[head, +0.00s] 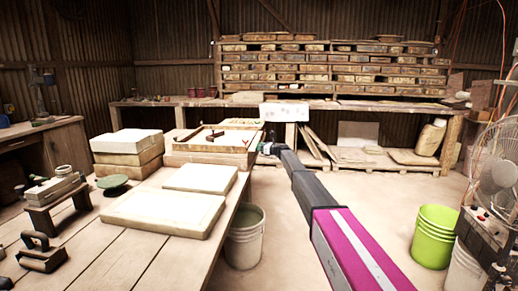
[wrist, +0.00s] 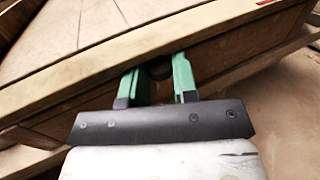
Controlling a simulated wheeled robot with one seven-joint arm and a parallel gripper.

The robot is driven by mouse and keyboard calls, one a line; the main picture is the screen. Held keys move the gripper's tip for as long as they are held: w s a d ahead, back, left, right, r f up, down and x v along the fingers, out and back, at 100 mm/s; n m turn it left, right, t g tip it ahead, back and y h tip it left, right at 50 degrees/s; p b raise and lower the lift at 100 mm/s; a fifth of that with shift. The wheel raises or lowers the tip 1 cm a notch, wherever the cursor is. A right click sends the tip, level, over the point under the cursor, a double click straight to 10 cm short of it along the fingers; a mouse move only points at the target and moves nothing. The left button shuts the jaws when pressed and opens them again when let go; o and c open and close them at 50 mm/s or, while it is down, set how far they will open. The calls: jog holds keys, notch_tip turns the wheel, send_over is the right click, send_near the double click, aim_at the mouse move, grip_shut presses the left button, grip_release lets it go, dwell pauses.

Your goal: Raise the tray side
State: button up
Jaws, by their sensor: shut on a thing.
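The wooden tray (head: 185,157) stands at the far end of the plank table, with a pale slab and small dark and red items at its top. In the wrist view its side (wrist: 60,128) runs from lower left to upper right under a lighter top rim (wrist: 100,65). My gripper (head: 262,148) is at the tray's right side. Its green fingers (wrist: 159,78) stand on either side of a dark rounded knob (wrist: 160,70) just below the rim and are shut on it. The fingers partly hide the knob. The far part of the side is out of the wrist view.
White slabs (head: 165,211) lie on the near table, and stacked blocks (head: 127,145) stand left of the tray. A white bucket (head: 245,240) stands by the table's right edge. A green bucket (head: 435,235) and a fan (head: 495,160) are at right. The floor between is clear.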

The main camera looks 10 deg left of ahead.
aim_at(256, 141)
jog(key=shift+r, duration=0.1)
jog(key=h, duration=0.1)
jog(key=r+n+h, duration=0.1)
jog(key=g+h, duration=0.1)
jog(key=shift+d+r+h, duration=0.25)
jog(key=shift+r+h, duration=0.15)
jog(key=r+n+h, duration=0.1)
jog(key=h, duration=0.2)
jog(key=a+r+g+h, duration=0.1)
jog(key=h, duration=0.2)
jog(key=r+n+h, duration=0.1)
jog(key=h, duration=0.2)
jog(key=shift+a+r+n+g, duration=0.2)
jog(key=shift+r+n+g, duration=0.1)
jog(key=shift+r+g, duration=0.1)
jog(key=shift+a+r+n+h, duration=0.2)
jog(key=shift+a+r+h, duration=0.1)
jog(key=shift+h, duration=0.6)
jog(key=shift+a+r+n+h, duration=0.2)
jog(key=shift+a+h, duration=0.1)
jog(key=shift+h, duration=0.6)
jog(key=o, duration=0.9)
